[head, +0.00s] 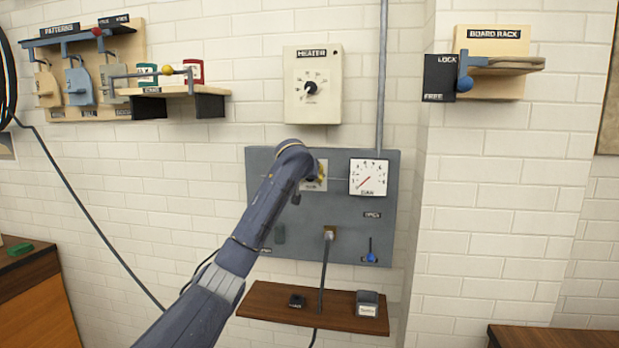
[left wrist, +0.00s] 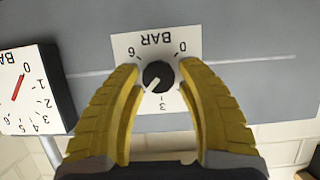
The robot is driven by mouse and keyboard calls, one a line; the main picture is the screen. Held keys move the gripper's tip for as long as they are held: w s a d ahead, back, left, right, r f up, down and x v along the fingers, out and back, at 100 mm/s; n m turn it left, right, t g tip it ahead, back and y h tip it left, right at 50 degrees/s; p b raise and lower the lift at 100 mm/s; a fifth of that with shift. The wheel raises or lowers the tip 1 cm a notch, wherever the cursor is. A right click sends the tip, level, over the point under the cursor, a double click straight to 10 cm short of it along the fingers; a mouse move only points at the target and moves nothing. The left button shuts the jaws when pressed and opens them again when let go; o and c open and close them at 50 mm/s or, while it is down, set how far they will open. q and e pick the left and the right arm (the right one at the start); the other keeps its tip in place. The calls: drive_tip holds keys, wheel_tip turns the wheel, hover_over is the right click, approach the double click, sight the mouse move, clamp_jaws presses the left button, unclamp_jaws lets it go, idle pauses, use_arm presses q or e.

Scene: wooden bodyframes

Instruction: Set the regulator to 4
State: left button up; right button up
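The regulator is a round black knob (left wrist: 158,77) on a white plate (left wrist: 122,45) marked BAR with 0, 3 and 6, upside down in the left wrist view. Its white mark points to the lower left, between 3 and 6. My left gripper (left wrist: 161,69) has its two yellow fingers apart on either side of the knob, with small gaps seeming to remain. In the head view, my left arm largely covers the regulator plate (head: 320,183). A white gauge (head: 369,177) is beside it; its red needle points near 0. My right gripper is not in view.
The grey panel (head: 345,225) also carries a plug with a cable (head: 328,236) and a small blue lever (head: 371,255). A wooden shelf (head: 270,300) juts out below. A heater box (head: 312,85) is above, and a vertical pipe (head: 382,80) runs down to the panel.

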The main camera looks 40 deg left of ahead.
use_arm(q)
drive_tip(key=o, duration=0.3)
drive_tip(key=shift+f, duration=0.1)
drive_tip(key=v, duration=1.2)
idle(0.3)
